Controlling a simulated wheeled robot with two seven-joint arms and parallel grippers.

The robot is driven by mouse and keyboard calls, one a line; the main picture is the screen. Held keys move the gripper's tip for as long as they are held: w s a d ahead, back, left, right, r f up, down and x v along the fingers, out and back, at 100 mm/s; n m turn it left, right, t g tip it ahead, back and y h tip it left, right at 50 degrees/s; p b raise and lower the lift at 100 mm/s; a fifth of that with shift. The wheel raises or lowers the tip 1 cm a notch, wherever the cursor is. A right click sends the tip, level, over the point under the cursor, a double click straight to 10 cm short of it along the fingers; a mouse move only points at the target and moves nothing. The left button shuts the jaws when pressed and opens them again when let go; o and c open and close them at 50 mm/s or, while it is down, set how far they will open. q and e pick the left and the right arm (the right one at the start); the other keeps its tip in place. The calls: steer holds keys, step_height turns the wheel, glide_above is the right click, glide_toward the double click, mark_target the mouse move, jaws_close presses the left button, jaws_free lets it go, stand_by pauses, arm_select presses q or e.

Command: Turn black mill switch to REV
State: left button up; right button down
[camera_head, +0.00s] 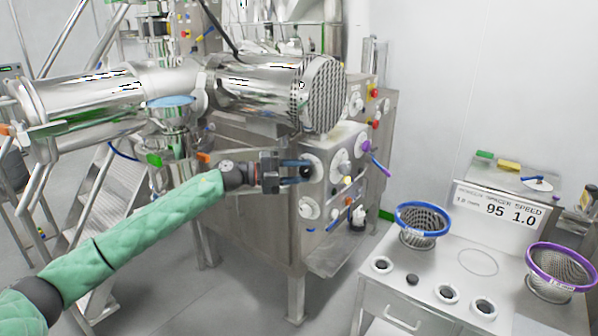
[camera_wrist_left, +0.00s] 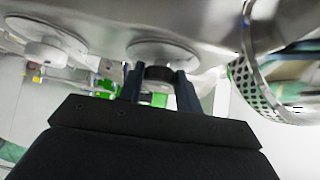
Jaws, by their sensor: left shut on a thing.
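The black mill switch (camera_head: 306,171) sits on a round white plate (camera_head: 317,161) on the side of the steel mill cabinet. My left gripper (camera_head: 299,173) reaches it from the left with its two dark fingers, one above and one below the knob. In the left wrist view the black knob (camera_wrist_left: 160,73) shows between the fingertips, under a white round plate (camera_wrist_left: 163,52). The gripper is shut on the knob. The knob's pointer and the REV mark are not readable. My right gripper is not in view.
Another white plate with a purple handle (camera_head: 375,158) is right of the switch, and a white knob (camera_head: 309,208) is below. The perforated motor cover (camera_head: 323,94) overhangs the panel. A bench with a blue-rimmed basket (camera_head: 422,228) and a purple-rimmed basket (camera_head: 561,270) stands right.

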arm_select(q)
steer(key=shift+f, duration=0.1)
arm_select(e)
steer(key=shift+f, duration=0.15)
arm_select(q)
steer(key=o, duration=1)
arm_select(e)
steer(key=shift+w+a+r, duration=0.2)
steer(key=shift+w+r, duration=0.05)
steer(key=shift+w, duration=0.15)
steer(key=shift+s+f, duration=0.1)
arm_select(q)
steer(key=shift+a, duration=0.3)
steer(key=s+a+b, duration=0.1)
steer(key=a+b, duration=0.2)
steer(key=a, duration=0.4)
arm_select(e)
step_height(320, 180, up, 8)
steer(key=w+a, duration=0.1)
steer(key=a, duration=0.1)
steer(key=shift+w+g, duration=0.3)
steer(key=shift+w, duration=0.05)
